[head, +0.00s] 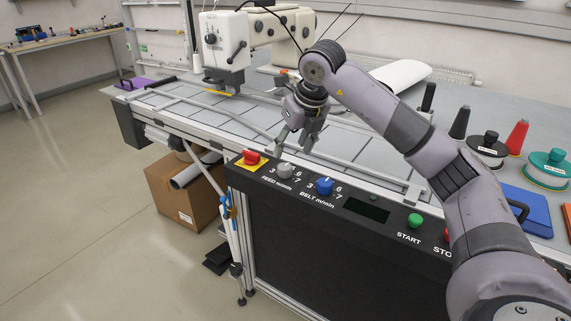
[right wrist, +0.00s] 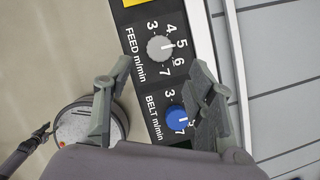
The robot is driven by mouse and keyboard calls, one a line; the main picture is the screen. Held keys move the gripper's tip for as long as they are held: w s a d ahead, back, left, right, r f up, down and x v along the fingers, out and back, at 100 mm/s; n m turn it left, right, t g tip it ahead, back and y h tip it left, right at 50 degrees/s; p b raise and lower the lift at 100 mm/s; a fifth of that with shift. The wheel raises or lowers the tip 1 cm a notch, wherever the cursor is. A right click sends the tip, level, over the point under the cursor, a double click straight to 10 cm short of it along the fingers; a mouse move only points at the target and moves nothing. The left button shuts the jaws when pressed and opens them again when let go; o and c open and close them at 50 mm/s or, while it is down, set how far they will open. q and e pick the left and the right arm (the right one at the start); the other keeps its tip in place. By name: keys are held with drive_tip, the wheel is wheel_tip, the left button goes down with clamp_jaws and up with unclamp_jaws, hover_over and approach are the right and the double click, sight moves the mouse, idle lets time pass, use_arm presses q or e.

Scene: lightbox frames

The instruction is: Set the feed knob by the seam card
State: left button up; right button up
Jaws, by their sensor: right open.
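The grey feed knob (head: 285,170) sits on the black control panel (head: 300,225), between the red button and the blue belt knob (head: 324,186). In the right wrist view the feed knob (right wrist: 160,47) has white numbers around it, and a light mark on it seems to face the 5 to 6 side. My right gripper (head: 296,143) is open and empty above the panel's back edge, apart from the feed knob. In the right wrist view its fingers (right wrist: 153,78) are spread, with the feed knob beyond them. I cannot make out a seam card. My left gripper is out of view.
A red button (head: 251,157) on a yellow plate is left of the feed knob. A dark display (head: 366,209) and a green start button (head: 415,221) are to the right. A white sewing machine (head: 225,45) stands behind.

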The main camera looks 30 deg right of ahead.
sight(285, 167)
drive_tip(key=x, duration=0.7)
drive_tip(key=shift+w+f, duration=0.2)
drive_tip(key=shift+f, duration=0.15)
drive_tip(key=shift+c, duration=0.2)
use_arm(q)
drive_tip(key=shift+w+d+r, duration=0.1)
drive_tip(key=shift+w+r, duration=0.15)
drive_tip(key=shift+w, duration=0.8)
use_arm(e)
drive_tip(key=c, duration=1.1)
